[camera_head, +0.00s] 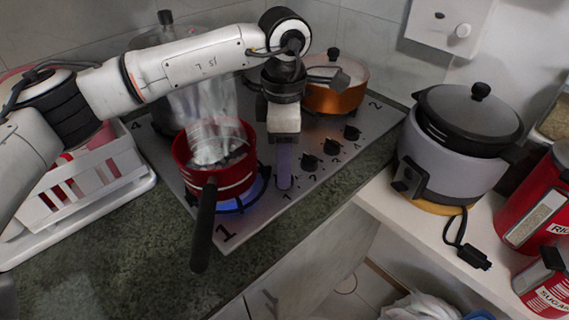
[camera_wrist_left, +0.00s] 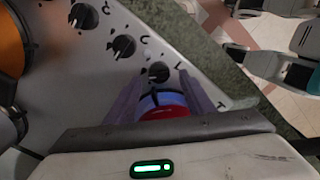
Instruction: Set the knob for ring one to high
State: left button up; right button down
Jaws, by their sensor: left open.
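The stove (camera_head: 262,226) has a row of black knobs along its front right edge. Three knobs show in the head view, the nearest visible one (camera_head: 310,161) just right of my gripper; they also show in the wrist view (camera_wrist_left: 159,72). The knob beside the front "1" is hidden behind my fingers. My left gripper (camera_head: 284,180) points down there, its purple fingers apart (camera_wrist_left: 165,97); contact with the knob cannot be told. Ring one has a blue flame (camera_head: 262,186) under a steaming red pot (camera_head: 222,180). My right gripper is out of view.
The red pot's black handle (camera_head: 203,225) sticks out over the counter. An orange pot (camera_head: 335,97) stands behind my gripper. A rice cooker (camera_head: 445,145) and red canisters (camera_head: 530,205) are at right, a white dish rack (camera_head: 125,180) at left.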

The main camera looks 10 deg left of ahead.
pick_arm(q)
jog(key=shift+f, duration=1.15)
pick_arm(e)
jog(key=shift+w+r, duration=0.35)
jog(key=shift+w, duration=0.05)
pick_arm(q)
jog(key=c, duration=1)
jog(key=shift+w+m+b, duration=0.1)
jog(key=shift+m+b, duration=0.45)
jog(key=shift+m, duration=0.05)
jog(key=shift+c, duration=0.2)
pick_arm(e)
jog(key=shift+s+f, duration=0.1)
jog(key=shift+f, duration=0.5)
pick_arm(q)
jog(key=o, duration=1)
jog(key=shift+o, duration=0.2)
